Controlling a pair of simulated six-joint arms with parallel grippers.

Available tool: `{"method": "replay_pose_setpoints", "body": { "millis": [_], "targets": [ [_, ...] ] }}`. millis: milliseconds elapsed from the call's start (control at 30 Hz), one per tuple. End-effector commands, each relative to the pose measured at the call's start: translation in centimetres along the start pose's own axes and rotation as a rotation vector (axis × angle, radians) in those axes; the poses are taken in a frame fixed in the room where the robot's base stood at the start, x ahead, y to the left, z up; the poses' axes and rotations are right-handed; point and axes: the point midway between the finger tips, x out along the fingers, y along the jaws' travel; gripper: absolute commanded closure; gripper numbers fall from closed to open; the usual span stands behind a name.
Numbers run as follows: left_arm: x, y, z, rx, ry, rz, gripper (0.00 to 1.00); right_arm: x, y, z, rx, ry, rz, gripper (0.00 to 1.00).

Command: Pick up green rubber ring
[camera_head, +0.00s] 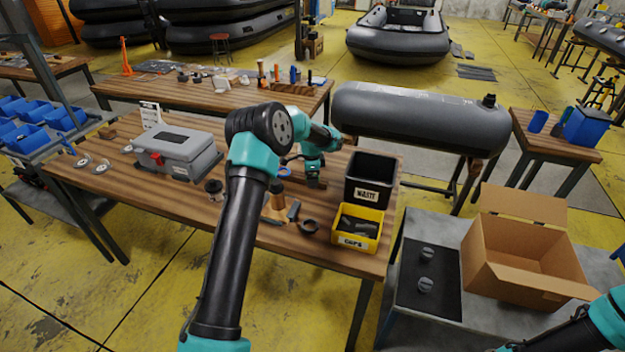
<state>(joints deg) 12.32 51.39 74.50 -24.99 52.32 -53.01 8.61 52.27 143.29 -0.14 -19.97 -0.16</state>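I cannot make out a green rubber ring on the wooden workbench (190,203). A small blue ring (285,171) lies just left of my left gripper (314,184). A dark ring (309,226) lies nearer the front edge, and another dark round piece (213,187) lies left of my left arm. My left gripper points down, low over the bench, left of the black bin. Its fingers are small and dark, so I cannot tell whether they are open or hold anything. My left arm hides part of the bench. Only part of my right arm shows at bottom right; its gripper is out of view.
A black waste bin (370,168) and a yellow caps bin (348,239) stand at the bench's right end. A grey toolbox (178,150) stands left. A grey tube (420,114) lies behind. An open cardboard box (519,263) stands right, beside a black mat (418,303) with two grey pieces.

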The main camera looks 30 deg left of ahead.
Motion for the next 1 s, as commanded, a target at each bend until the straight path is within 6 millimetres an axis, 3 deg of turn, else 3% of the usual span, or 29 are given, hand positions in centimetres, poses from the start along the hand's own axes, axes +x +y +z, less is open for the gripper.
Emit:
{"method": "replay_pose_setpoints", "body": {
  "millis": [333,733,1000],
  "targets": [
    [0.09,0.01,0.00,0.000,0.000,0.000,0.15,0.00,0.00,0.00,0.000,0.000,0.000,0.57],
    [0.09,0.01,0.00,0.000,0.000,0.000,0.53,0.00,0.00,0.00,0.000,0.000,0.000,0.57],
    [0.06,0.00,0.00,0.000,0.000,0.000,0.53,0.00,0.00,0.00,0.000,0.000,0.000,0.57]
  ]
}}
